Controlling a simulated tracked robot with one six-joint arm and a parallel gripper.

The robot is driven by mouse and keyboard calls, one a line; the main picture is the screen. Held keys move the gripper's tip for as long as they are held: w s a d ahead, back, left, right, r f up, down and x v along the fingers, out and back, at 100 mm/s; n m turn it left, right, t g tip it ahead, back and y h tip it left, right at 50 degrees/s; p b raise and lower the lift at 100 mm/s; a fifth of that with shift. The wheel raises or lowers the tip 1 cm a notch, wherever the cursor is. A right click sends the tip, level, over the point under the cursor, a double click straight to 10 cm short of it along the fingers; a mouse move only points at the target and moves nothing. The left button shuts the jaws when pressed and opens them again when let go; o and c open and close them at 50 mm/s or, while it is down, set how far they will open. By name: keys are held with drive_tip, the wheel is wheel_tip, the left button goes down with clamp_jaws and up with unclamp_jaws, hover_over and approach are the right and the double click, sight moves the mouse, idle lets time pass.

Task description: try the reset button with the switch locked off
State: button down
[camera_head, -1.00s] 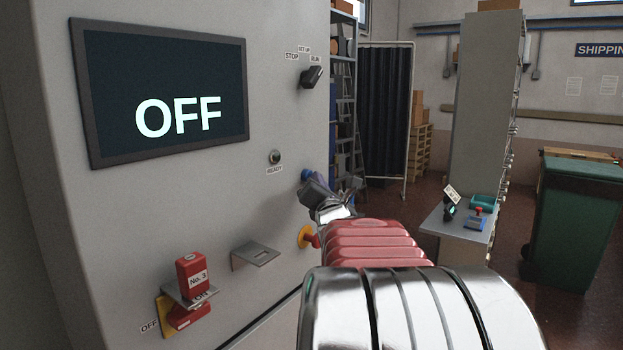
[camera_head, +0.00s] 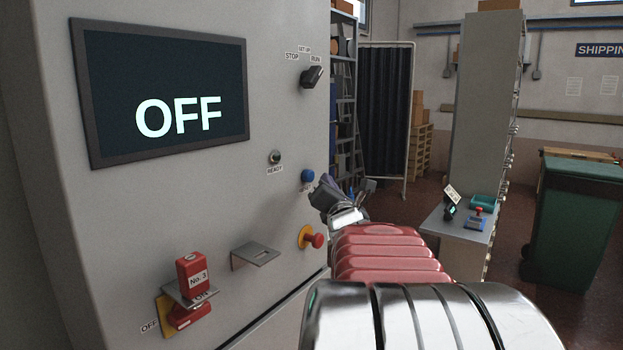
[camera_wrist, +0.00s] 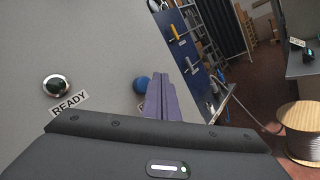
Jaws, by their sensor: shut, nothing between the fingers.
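The blue button (camera_head: 308,176) is on the grey cabinet front, right of the READY lamp (camera_head: 275,157); its label is partly hidden. The lamp looks dark. My gripper (camera_head: 327,188) is shut and empty, just right of the blue button and apart from it. In the wrist view the fingers (camera_wrist: 161,93) stand right of the blue button (camera_wrist: 142,83). The red switch handle (camera_head: 190,316) on its yellow plate is at the lower left, by OFF and ON labels. A red lock marked No. 3 (camera_head: 192,270) stands at its metal bracket. The screen (camera_head: 165,85) reads OFF.
A selector switch (camera_head: 312,77) is above. A small table (camera_head: 448,237), a green bin (camera_head: 580,225) and a cable reel (camera_wrist: 303,130) stand to the right.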

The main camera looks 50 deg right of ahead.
drive_tip(key=s, duration=0.3)
drive_tip(key=shift+s+d, duration=0.2)
drive_tip(key=shift+s, duration=0.2)
drive_tip(key=shift+s, duration=0.15)
idle(0.7)
